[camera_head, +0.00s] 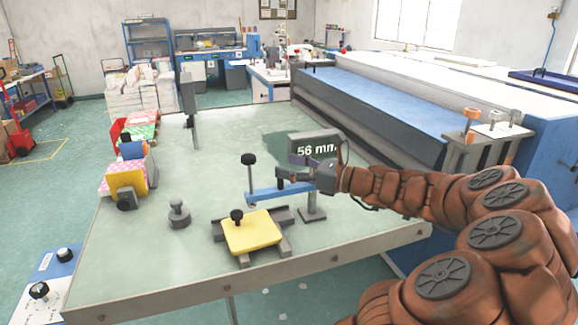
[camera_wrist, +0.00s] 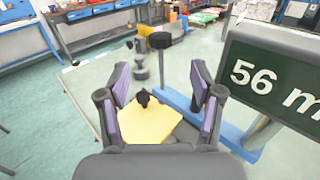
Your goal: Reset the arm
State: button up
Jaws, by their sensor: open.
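My gripper (camera_head: 300,168) is above the right part of the table, beside a dark display sign (camera_head: 318,146) reading "56 mm". In the wrist view my gripper (camera_wrist: 160,90) is open, its purple-padded fingers apart with nothing held between them. A yellow plate with a black knob (camera_head: 252,233) sits in a grey fixture at the table's front; the plate also shows in the wrist view (camera_wrist: 150,125) below the fingers. A blue bar (camera_head: 278,192) lies level behind the plate, with a black knob above its left end. The gripper partly overlaps the bar and sign in the head view.
The table (camera_head: 160,250) has free room at left and back. A grey knobbed weight (camera_head: 179,215) stands left of the fixture. Colored holders (camera_head: 125,185) line the left edge. A thin post (camera_head: 189,95) stands at the back, and a large blue-topped machine (camera_head: 385,100) borders the right.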

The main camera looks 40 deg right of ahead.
dwell(0.3)
jog(key=s+a+f+n+g+y, duration=0.15)
jog(key=a+n+g, duration=0.3)
jog(key=a, duration=0.55)
jog(key=s+a+f+n+g+y, duration=0.1)
jog(key=s+a+f+n+g, duration=0.15)
jog(key=a+n, duration=0.55)
jog(key=s+a+f+n+g+y, duration=0.1)
jog(key=a+f+n+g, duration=0.3)
jog(key=a, duration=0.8)
jog(key=s+a+f+n+g+h, duration=0.25)
jog(key=s+n, duration=0.25)
jog(key=s, duration=0.3)
jog(key=s+a+f+n+g+h, duration=0.1)
jog(key=s+f+n+g+h, duration=0.3)
jog(key=s+n, duration=0.3)
jog(key=s+d+n+h, duration=0.3)
jog(key=s+d, duration=0.2)
jog(key=s, duration=0.1)
jog(key=shift+s+f+g+h, duration=0.35)
jog(key=shift+g+h, duration=0.05)
jog(key=shift+g, duration=0.05)
